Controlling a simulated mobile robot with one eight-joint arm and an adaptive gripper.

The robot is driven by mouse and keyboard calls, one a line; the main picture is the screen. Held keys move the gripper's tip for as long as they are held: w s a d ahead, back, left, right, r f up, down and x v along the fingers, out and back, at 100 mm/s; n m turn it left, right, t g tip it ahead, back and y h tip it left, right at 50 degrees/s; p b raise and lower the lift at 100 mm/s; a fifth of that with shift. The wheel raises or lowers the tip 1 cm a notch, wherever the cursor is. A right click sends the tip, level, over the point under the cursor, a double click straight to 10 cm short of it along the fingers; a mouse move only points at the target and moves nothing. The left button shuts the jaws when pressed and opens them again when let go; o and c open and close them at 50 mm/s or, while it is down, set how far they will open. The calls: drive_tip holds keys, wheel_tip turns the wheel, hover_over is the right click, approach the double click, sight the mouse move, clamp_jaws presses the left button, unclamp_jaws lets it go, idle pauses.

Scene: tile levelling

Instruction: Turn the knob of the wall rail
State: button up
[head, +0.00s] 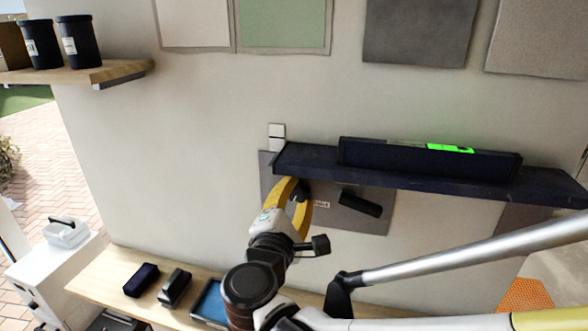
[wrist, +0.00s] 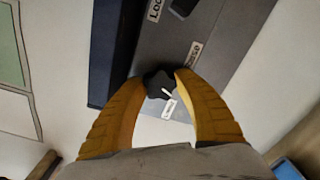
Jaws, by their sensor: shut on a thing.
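The wall rail (head: 420,178) is a long dark blue shelf on the pale wall. A grey panel (head: 377,224) sits on the wall beneath it. The black knob (wrist: 159,86) is on this panel, between small white labels. My gripper (wrist: 160,82) has yellow fingers that are shut on the knob from both sides. In the head view my gripper (head: 303,192) is just below the rail's left part and mostly hides the knob. A black lever (head: 360,203) is on the panel to the right, and a "Lock" label (wrist: 155,10) shows in the wrist view.
A dark bar with a bright green display (head: 450,148) lies on the rail. Tile samples (head: 418,32) hang above. A wooden bench (head: 110,275) below holds dark blocks (head: 142,280) and a blue tray (head: 211,302). A shelf with black tubs (head: 80,42) is at upper left.

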drive_tip(key=o, duration=1.2)
drive_tip(key=v, duration=1.2)
